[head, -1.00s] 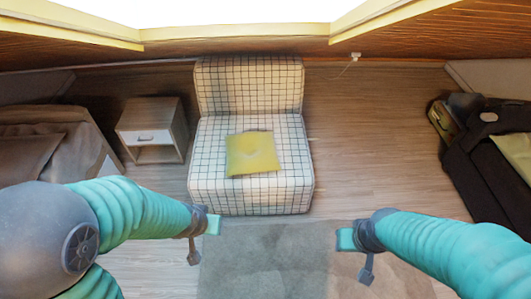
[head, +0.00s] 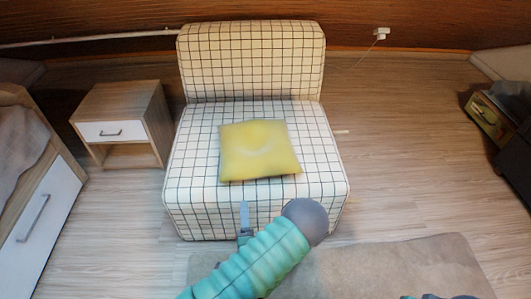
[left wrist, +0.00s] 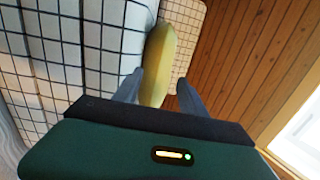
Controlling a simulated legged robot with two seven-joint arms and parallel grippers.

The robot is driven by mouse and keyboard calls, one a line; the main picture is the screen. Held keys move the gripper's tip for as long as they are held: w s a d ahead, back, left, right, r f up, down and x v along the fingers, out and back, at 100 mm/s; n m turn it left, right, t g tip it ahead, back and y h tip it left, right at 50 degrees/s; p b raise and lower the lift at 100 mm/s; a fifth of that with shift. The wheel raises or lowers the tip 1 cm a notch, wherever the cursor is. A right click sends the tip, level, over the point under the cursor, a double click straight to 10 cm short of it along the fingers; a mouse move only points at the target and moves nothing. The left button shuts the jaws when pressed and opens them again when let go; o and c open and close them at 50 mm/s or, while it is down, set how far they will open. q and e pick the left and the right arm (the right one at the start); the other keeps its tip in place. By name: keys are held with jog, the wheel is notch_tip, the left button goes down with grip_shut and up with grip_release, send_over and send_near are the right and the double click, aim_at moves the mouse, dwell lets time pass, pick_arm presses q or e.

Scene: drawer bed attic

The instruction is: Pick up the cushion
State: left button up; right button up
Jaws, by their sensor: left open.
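The yellow cushion (head: 258,150) lies flat on the seat of a white chair with a dark grid pattern (head: 195,185). My left gripper (head: 244,215) is at the front edge of the seat, in front of the cushion and apart from it in the head view. In the left wrist view, the gripper's two fingers (left wrist: 159,90) are spread open, and the cushion (left wrist: 158,55) shows edge-on between and beyond them. Whether a finger touches it cannot be told. Only a sliver of my right gripper seems to show at the bottom edge of the head view.
The chair's backrest (head: 250,60) rises behind the cushion. A small nightstand (head: 120,125) and a bed drawer front (head: 40,225) are at the left. A grey rug (head: 400,265) lies in front of the chair. Floor to the chair's right is clear.

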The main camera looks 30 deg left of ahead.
pick_arm(q)
jog(key=b+x, duration=0.7)
jog(key=x, duration=0.7)
jog(key=shift+w+f, duration=0.1)
jog(key=shift+w, duration=0.15)
jog(key=shift+w+a, duration=0.1)
jog(key=shift+w, duration=0.1)
grip_shut()
